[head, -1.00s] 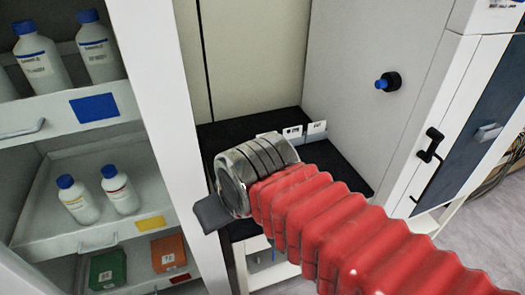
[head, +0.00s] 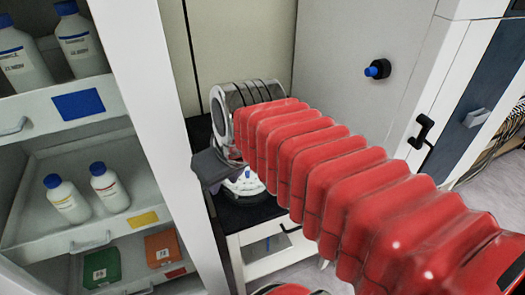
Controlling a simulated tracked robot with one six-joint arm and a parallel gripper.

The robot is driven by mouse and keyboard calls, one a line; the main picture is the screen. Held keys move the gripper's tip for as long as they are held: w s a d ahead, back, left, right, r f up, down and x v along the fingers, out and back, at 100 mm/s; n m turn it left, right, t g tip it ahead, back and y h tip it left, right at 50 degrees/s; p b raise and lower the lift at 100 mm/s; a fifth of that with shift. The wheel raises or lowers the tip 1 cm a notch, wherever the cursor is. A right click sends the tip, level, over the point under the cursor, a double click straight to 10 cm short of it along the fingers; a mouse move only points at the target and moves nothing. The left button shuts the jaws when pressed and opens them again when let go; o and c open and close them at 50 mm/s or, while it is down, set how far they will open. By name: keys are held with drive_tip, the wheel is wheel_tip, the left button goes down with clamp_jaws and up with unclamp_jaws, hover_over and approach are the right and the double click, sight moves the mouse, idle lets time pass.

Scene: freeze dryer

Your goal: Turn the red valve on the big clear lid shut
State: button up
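The red valve and the big clear lid cannot be made out in the head view. My arm, with its red ribbed sleeve and a banded metal cylinder, covers much of the middle of the view. A dark grey part at the arm's end, which seems to be my gripper (head: 213,168), is over the left edge of a black-topped stand. Its fingertips are not clear, and I cannot tell whether it is open or shut. A small pale rounded object (head: 245,184) shows just right of it, partly hidden by the sleeve; I cannot tell what it is.
A white shelf unit (head: 145,90) with bottles and boxes stands close on the left. The black-topped stand (head: 250,212) is below my arm. A grey cabinet (head: 340,50) with a blue-tipped black knob (head: 377,69) stands behind right. Floor shows at far right.

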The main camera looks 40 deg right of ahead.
drive_tip(key=w+d+r, duration=0.1)
drive_tip(key=w+d, duration=0.1)
drive_tip(key=d, duration=0.6)
drive_tip(key=w+d+r, duration=0.2)
drive_tip(key=d, duration=0.7)
drive_tip(key=shift+w+d+r+n+y, duration=0.2)
drive_tip(key=shift+d+r+n+y, duration=0.05)
drive_tip(key=shift+n+y, duration=0.05)
drive_tip(key=x, duration=1.4)
drive_tip(key=shift+s, duration=0.25)
drive_tip(key=shift+c, duration=0.5)
clamp_jaws()
